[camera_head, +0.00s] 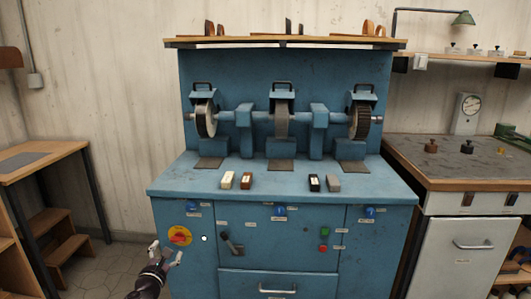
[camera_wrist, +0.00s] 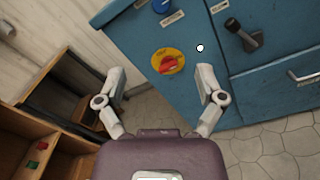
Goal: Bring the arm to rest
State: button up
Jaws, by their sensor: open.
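My gripper (camera_head: 166,253) is at the lower left of the head view, in front of the blue grinding machine (camera_head: 240,183). In the wrist view my gripper (camera_wrist: 160,80) has its two fingers spread apart with nothing between them. Beyond the fingertips is the machine's front panel, with a red rotary switch on a yellow disc (camera_wrist: 168,62). The same yellow disc (camera_head: 180,236) shows in the head view just above and right of my gripper. I see no contact between the fingers and the panel.
A black lever (camera_head: 230,244) and green and red buttons (camera_head: 324,238) are on the panel. Small blocks (camera_head: 228,180) lie on the machine top. A wooden table (camera_head: 40,160) stands left, a workbench (camera_head: 450,165) right. Tiled floor (camera_head: 110,265) is free at the left.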

jog(key=w+d+f+m+g+h, duration=0.1)
jog(key=d+f+m+g+h, duration=0.15)
jog(key=d+m, duration=0.45)
jog(key=w+d+f+m+g+h, duration=0.1)
jog(key=w+d+f+m+g, duration=0.2)
jog(key=d, duration=0.7)
jog(key=d+f+m+g+h, duration=0.25)
jog(key=d+f+m, duration=0.2)
jog(key=d, duration=0.45)
jog(key=s+d+f+m+g+y, duration=0.35)
jog(key=s+d+m+g, duration=0.2)
jog(key=d+m, duration=0.3)
jog(key=s+d+f+m+g+y, duration=0.3)
jog(key=s+d+f+m+g, duration=0.3)
jog(key=d, duration=0.4)
notch_tip(320, 180, up, 33)
jog(key=s+t+p, duration=0.1)
jog(key=p, duration=3.1)
jog(key=shift+f+m, duration=0.15)
jog(key=shift+m, duration=0.15)
